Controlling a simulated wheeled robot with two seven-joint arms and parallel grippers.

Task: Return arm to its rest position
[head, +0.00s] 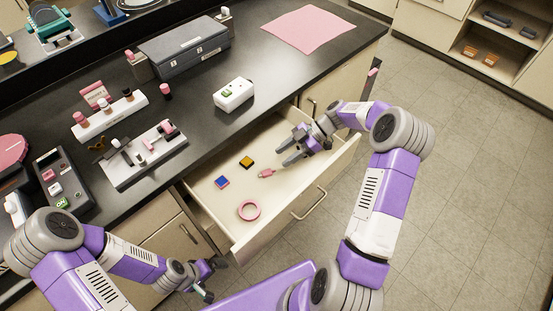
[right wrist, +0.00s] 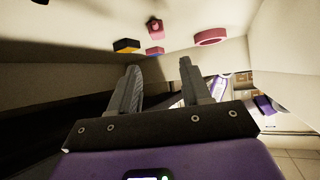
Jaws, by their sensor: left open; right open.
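My right gripper (head: 292,146) is over the open drawer (head: 290,215), fingers apart and empty. In the right wrist view, its two grey fingers (right wrist: 158,85) are spread with nothing between them. A small pink item (head: 267,173) lies on the drawer floor just beyond the fingertips; it also shows in the right wrist view (right wrist: 155,28). My left gripper (head: 213,280) is open and empty, low in front of the cabinet. A white device with a pink-tipped arm (head: 145,155) stands on the black counter, away from both grippers. I cannot tell the arm's exact position.
The drawer also holds a yellow-black block (head: 246,162), a blue-red block (head: 222,182) and a pink ring (head: 249,210). A white switch box (head: 234,95), grey case (head: 185,50), bottle rack (head: 110,117) and dark control box (head: 62,183) stand on the counter. Floor at right is clear.

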